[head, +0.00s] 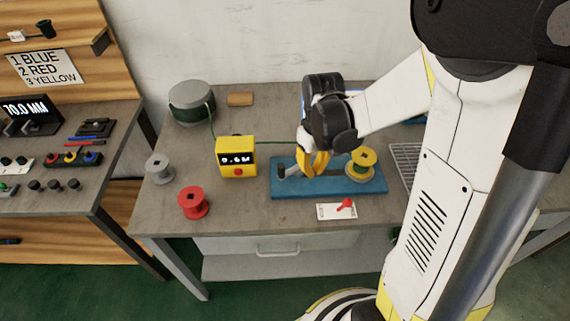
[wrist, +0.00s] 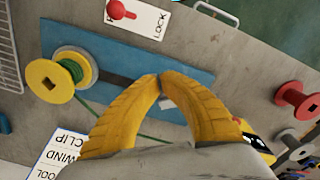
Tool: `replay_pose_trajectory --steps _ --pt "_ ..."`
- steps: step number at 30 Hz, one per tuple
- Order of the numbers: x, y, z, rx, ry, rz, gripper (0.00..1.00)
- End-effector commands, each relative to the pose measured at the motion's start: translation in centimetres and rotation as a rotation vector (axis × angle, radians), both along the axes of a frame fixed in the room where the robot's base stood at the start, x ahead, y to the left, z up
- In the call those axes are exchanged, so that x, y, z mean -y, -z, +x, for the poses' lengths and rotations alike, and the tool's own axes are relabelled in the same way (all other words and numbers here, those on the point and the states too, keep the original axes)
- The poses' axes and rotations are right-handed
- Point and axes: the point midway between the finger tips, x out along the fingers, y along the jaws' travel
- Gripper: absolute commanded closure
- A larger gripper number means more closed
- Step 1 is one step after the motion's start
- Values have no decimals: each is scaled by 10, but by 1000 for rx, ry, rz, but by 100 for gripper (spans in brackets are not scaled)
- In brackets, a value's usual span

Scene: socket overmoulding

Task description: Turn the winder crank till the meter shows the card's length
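The winder has a blue base (head: 345,188) on the bench, with a yellow spool (head: 362,160) at its right end. The spool also shows at the left of the wrist view (wrist: 50,82). A grey crank part (head: 281,171) stands at the base's left end. My gripper (head: 314,166) is over the base, between them. In the wrist view, its yellow fingertips (wrist: 160,80) meet. A small pale piece (wrist: 167,103) shows between the fingers, apparently beyond them. The yellow meter (head: 237,157) seems to read 0.6 M. A card (wrist: 62,152) reading WIND and CLIP is partly hidden; no length is readable.
A green cable drum (head: 192,103) feeds a line through the meter. A red spool (head: 193,203) and a grey spool (head: 159,168) stand at left. A white lock plate (head: 336,211) with a red lever lies in front of the base. A wire rack (head: 405,160) is at right.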

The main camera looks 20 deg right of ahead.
Motion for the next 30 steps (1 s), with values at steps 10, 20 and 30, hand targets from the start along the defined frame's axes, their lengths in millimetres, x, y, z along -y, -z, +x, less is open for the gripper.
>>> replay_pose_trajectory --steps 10,20,30 --pt "0 -34 0 0 0 0 100" --pt "0 -51 0 0 0 0 100" --pt "0 -50 0 0 0 0 100"
